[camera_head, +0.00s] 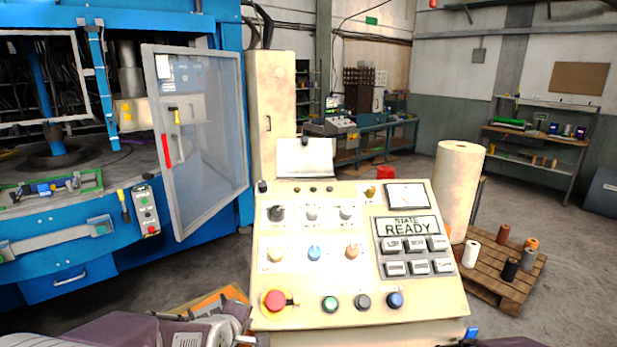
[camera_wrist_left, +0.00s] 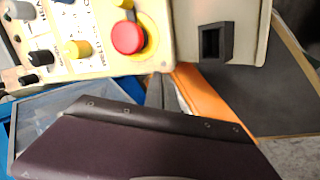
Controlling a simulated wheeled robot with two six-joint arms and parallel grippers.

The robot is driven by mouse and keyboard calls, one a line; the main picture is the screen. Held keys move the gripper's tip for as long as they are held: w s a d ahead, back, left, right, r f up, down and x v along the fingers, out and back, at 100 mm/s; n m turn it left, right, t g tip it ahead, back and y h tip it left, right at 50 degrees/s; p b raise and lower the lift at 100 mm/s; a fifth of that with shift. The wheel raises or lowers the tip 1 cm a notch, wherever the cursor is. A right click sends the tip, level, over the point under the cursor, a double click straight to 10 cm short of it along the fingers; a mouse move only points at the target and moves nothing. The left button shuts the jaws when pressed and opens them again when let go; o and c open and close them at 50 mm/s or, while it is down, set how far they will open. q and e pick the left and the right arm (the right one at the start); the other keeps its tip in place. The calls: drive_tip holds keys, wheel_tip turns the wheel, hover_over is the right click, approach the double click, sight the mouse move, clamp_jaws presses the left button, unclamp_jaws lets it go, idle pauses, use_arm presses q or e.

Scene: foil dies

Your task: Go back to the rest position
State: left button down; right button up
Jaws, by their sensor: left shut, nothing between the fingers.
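My left gripper (camera_head: 246,338) is low at the bottom of the head view, beside the lower left corner of the cream control panel (camera_head: 300,222). In the left wrist view its fingers (camera_wrist_left: 164,94) are shut and empty, in front of the panel's edge near the red emergency stop button (camera_wrist_left: 127,37). The red button also shows in the head view (camera_head: 275,300). I see no contact with the panel. A purple part of my right arm shows at the bottom right edge of the head view; its gripper is out of view.
A blue machine (camera_head: 60,240) with an open clear door (camera_head: 205,140) stands at the left. An orange-edged board (camera_head: 215,299) lies low behind my left gripper. A pallet (camera_head: 495,275) with spools and a tall cream roll (camera_head: 456,190) stand at the right.

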use_arm(q)
drive_tip(key=s+a+f+m+g, duration=0.1)
drive_tip(key=s+f+m+g, duration=0.3)
drive_tip(key=s, duration=0.6)
drive_tip(key=s+a+f+m+g, duration=0.2)
drive_tip(key=s+f+m+g, duration=0.2)
drive_tip(key=s+m, duration=0.5)
drive_tip(key=shift+s+f+m+y, duration=0.3)
drive_tip(key=shift+s+f+y, duration=0.15)
drive_tip(key=shift+f, duration=0.15)
